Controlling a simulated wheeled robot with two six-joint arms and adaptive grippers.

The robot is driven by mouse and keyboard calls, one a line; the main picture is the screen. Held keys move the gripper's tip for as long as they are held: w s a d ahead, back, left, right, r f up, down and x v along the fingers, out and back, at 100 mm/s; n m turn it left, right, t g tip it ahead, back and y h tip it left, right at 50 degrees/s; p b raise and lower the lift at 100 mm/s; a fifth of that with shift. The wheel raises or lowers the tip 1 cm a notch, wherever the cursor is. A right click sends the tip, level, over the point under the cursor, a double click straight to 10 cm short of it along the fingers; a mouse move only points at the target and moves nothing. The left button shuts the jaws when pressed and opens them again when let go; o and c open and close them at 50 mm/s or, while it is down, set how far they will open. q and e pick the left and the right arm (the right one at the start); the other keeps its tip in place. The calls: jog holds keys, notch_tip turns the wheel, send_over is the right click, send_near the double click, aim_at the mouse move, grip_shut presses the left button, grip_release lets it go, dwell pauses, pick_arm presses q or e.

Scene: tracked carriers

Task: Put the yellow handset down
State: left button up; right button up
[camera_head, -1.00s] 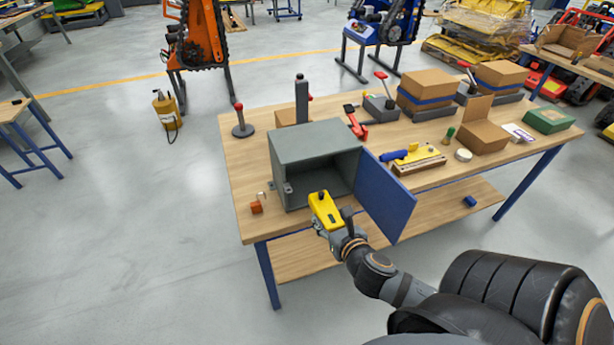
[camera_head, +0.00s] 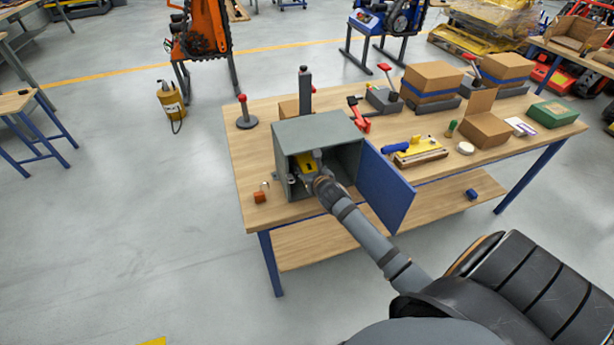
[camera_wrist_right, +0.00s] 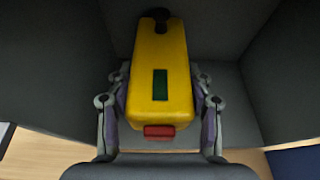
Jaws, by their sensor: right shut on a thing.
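The yellow handset (camera_wrist_right: 175,62) is between the two fingers of my right gripper (camera_wrist_right: 160,100) in the right wrist view. It has a dark green screen, a red button at the near end and a black knob at the far end. In the head view the handset (camera_head: 304,163) is inside the open grey box (camera_head: 318,128), partly hidden by my right gripper (camera_head: 313,165). The gripper reaches in through the box's open front. I cannot tell whether the handset touches the box floor. My left gripper is not in view.
The box's blue door (camera_head: 386,188) stands open to the right of my arm. A yellow-and-blue tool (camera_head: 416,147) and cardboard boxes (camera_head: 431,80) are further right on the wooden table (camera_head: 262,150).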

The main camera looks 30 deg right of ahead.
jog(key=shift+f, duration=0.45)
jog(key=shift+w+f, duration=0.2)
jog(key=shift+f, duration=0.7)
jog(key=shift+w+f, duration=0.15)
jog(key=shift+f, duration=0.7)
jog(key=shift+f, duration=0.1)
jog(key=o, duration=1.4)
jog(key=shift+c, duration=0.2)
jog(key=v, duration=1.2)
jog(key=shift+s, duration=0.1)
